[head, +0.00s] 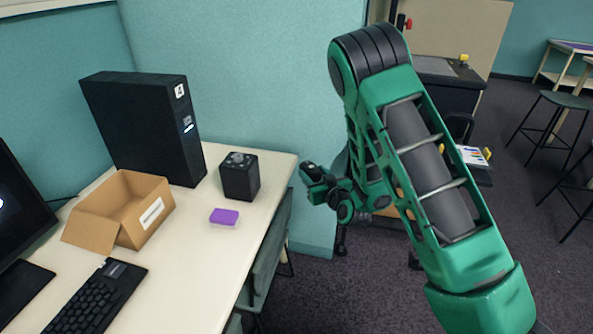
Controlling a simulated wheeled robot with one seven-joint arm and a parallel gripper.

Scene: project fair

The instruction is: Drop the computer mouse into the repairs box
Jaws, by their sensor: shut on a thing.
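My gripper (317,184) is shut on a small dark thing that looks like the computer mouse (312,169); at this size its outline is hard to tell from the dark fingers. It is held just off the right edge of the table, to the right of the black cube. An open cardboard box (125,232) with a white label stands on the table at the left, well apart from my gripper. The label is too small to read, but this appears to be the repairs box. Its near-left flap is folded outward, and I cannot see its floor clearly.
A black computer tower (140,125) stands behind the box. A black cube (240,177) and a purple block (224,217) lie between box and gripper on the white table (190,280). A keyboard (97,298) and monitor (20,215) are at the front left.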

